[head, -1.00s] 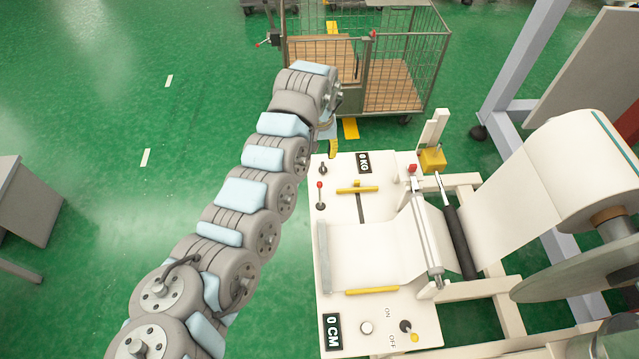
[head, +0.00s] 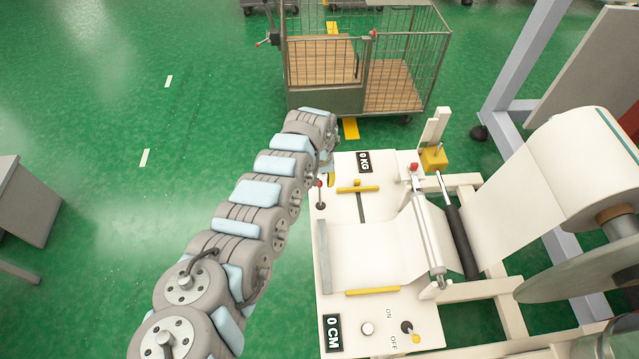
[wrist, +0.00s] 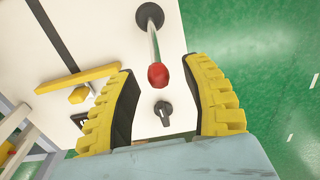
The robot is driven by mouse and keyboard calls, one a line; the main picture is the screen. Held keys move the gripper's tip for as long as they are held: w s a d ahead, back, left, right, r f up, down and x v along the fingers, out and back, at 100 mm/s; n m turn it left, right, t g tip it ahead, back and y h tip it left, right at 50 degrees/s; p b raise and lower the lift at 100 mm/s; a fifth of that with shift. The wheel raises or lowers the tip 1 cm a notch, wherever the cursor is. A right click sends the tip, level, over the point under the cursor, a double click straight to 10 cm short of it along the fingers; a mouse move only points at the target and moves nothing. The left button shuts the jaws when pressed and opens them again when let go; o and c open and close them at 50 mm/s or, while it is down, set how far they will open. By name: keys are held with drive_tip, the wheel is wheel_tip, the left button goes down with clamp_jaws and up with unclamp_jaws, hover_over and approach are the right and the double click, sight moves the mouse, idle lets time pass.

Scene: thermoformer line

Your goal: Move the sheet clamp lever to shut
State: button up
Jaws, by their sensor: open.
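A metal lever with a red tip (wrist: 157,76) and a round black base stands on the white machine panel. It also shows in the head view, its red tip (head: 319,184) at the panel's left edge beside my wrist. My gripper (wrist: 158,68) is open. Its yellow ribbed fingers are on either side of the red tip, with gaps on both sides and no contact visible. In the head view my wrist hides most of the gripper; a bit of yellow finger (head: 331,180) shows.
A dark rotary knob (wrist: 163,112) sits between the fingers, beyond the red tip. A yellow bar (head: 357,189) crosses a slot on the panel (head: 345,215). A white sheet (head: 370,255) runs to a large roll (head: 580,165). A wire cart (head: 400,65) stands behind. Green floor lies open left.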

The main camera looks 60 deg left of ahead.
drive_tip(key=shift+f, duration=0.3)
clamp_jaws()
drive_tip(key=shift+r+p, duration=0.15)
drive_tip(key=shift+p, duration=0.5)
